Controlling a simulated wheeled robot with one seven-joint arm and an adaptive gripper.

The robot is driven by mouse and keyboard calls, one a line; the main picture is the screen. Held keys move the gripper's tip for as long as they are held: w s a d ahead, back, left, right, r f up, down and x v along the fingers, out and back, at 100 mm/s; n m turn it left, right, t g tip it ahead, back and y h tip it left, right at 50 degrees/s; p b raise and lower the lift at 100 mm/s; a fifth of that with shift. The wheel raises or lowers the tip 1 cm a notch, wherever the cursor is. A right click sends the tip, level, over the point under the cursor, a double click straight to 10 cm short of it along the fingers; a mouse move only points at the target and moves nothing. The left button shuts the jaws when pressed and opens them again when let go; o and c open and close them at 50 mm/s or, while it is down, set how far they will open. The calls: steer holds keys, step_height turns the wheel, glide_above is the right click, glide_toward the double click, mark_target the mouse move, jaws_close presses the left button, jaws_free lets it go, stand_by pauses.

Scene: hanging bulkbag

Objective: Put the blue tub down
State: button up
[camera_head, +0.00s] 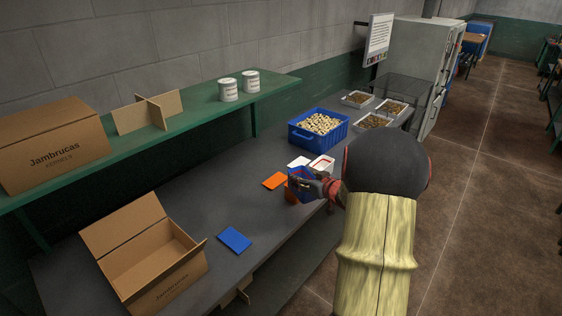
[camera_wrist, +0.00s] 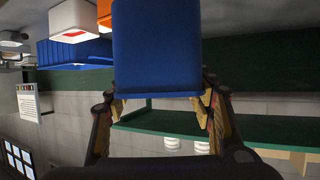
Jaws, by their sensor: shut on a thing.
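The blue tub (camera_head: 298,190) is in my gripper (camera_head: 316,186), over the grey bench near its front edge. In the wrist view the blue tub (camera_wrist: 157,48) fills the upper middle, between the two fingers of my gripper (camera_wrist: 160,101). The fingers are shut on it. A flat blue mat (camera_head: 234,240) lies bare on the bench, nearer the open carton. An orange tub (camera_head: 291,198) shows partly beside the blue tub; the rest of it is hidden. Whether the blue tub touches anything below is unclear.
An orange mat (camera_head: 274,181) lies left of the held tub. A white tub (camera_head: 321,164) stands behind it, by a white mat (camera_head: 298,162). A blue crate (camera_head: 302,137) of pale pieces is farther back. An open carton (camera_head: 145,255) stands front left. A green shelf (camera_head: 190,117) overhangs the bench.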

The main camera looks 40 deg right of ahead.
steer(key=w+a+f+b, duration=0.2)
steer(key=a+f, duration=0.1)
steer(key=f, duration=0.1)
steer(key=w+a+f+b, duration=0.3)
steer(key=a+f, duration=0.1)
steer(key=w+a+f+b, duration=0.2)
steer(key=w+a+f, duration=0.1)
steer(key=a+f, duration=0.1)
steer(key=shift+w+a+f+b, duration=0.15)
steer(key=shift+w+b, duration=0.05)
steer(key=shift+b, duration=0.1)
steer(key=shift+f, duration=0.25)
steer(key=shift+f, duration=0.15)
steer(key=o, duration=1.3)
steer(key=shift+o, duration=0.4)
